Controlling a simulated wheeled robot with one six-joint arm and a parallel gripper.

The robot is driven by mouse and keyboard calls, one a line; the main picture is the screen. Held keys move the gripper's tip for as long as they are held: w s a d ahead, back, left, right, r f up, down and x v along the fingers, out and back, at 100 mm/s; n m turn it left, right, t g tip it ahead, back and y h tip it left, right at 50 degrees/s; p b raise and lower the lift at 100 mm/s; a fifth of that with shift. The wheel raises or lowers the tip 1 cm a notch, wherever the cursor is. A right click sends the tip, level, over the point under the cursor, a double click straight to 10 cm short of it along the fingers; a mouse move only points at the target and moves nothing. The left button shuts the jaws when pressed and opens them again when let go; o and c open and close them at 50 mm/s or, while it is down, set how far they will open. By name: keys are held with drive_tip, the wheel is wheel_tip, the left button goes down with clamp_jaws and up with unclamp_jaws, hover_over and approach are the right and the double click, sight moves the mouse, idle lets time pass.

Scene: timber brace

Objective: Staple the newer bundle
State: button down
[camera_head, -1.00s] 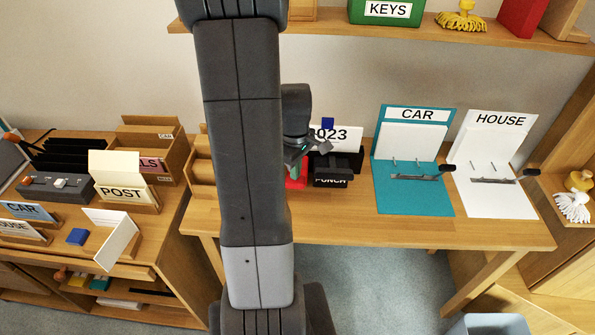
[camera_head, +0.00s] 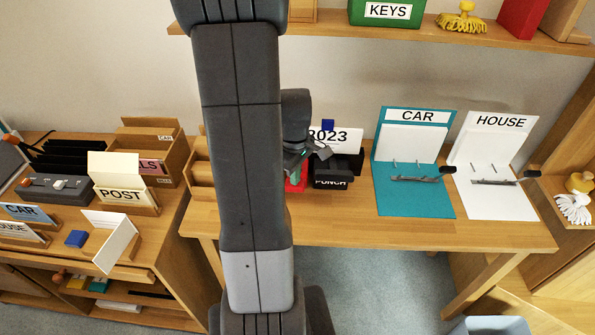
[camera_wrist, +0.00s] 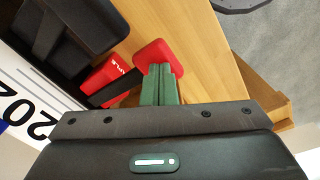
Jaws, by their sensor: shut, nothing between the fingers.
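A red stapler (camera_wrist: 155,57) with black parts and a partly hidden white label lies in front of my gripper in the wrist view. Part of it shows as a red patch (camera_head: 294,184) beside my arm in the head view. My gripper (camera_wrist: 162,72) is shut and empty, with its green fingers over the stapler's near side. I cannot tell whether they touch it. A white card reading 2023 (camera_head: 345,136) stands behind the black punch (camera_head: 331,182); the card also shows at the left of the wrist view (camera_wrist: 42,100).
A teal CAR file (camera_head: 405,193) and a white HOUSE file (camera_head: 495,198) lie open on the desk to the right. A POST holder (camera_head: 122,208) and wooden trays stand on the left. The desk's front right (camera_head: 440,232) is clear. My arm hides the middle.

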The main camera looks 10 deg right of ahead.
wheel_tip(320, 180, up, 8)
drive_tip(key=p, duration=0.5)
drive_tip(key=shift+p, duration=0.35)
drive_tip(key=shift+r, duration=0.1)
